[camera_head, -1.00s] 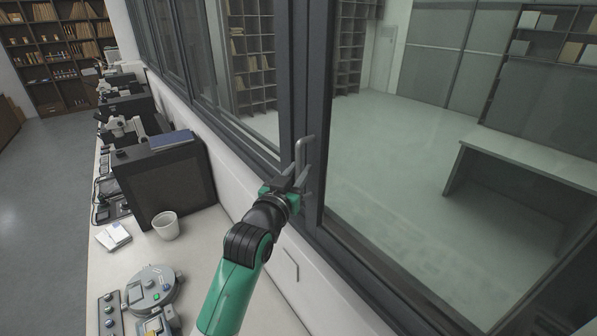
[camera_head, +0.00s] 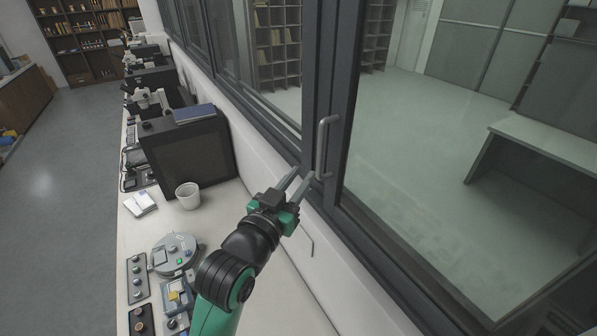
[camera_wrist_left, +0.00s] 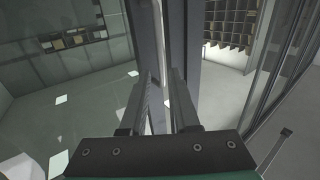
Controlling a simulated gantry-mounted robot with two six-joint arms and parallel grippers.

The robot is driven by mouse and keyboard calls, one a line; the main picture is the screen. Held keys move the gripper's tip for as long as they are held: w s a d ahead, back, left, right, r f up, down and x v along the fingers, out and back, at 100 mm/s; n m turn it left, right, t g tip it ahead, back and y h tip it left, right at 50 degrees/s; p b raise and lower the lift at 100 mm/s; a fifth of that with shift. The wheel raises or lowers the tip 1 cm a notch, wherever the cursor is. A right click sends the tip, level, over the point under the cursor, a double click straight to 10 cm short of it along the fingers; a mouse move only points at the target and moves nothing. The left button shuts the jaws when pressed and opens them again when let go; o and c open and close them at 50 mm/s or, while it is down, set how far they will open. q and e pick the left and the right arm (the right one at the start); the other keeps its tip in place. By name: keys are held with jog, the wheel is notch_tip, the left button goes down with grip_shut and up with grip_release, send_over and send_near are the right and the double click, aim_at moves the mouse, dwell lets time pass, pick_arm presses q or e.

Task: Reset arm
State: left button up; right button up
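My left gripper (camera_head: 302,175) is in the middle of the head view, its green and black arm coming up from the bottom. Its two grey fingers are apart, with no object seen held between them. They point at the dark window frame (camera_head: 337,100), just below and left of the upright grey handle (camera_head: 323,145). In the left wrist view, my left gripper (camera_wrist_left: 162,75) also shows two spread fingers, with the pale handle bar (camera_wrist_left: 166,85) seen in the gap ahead; contact cannot be told. My right gripper is not in view.
A white bench (camera_head: 265,310) runs below the window. On it are a black box (camera_head: 188,160) with a blue book (camera_head: 194,113), a white cup (camera_head: 188,195), a round grey device (camera_head: 175,255) and a button panel (camera_head: 138,285). Floor at left is clear.

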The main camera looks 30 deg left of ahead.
pick_arm(q)
jog(key=shift+s, duration=0.2)
dwell(0.3)
jog(key=s+d+r+t+p, duration=0.1)
jog(key=s+r+t, duration=0.25)
jog(key=r, duration=0.75)
jog(key=s+r+t+p, duration=0.15)
jog(key=s+r, duration=0.35)
jog(key=r, duration=0.5)
jog(key=s+r+t+h, duration=0.2)
jog(key=s+r+t, duration=0.2)
jog(key=s+r, duration=0.5)
jog(key=shift+s+d+m+t, duration=0.2)
jog(key=shift+s+m+t, duration=0.15)
jog(key=shift+s, duration=0.6)
jog(key=shift+w+d+r, duration=0.1)
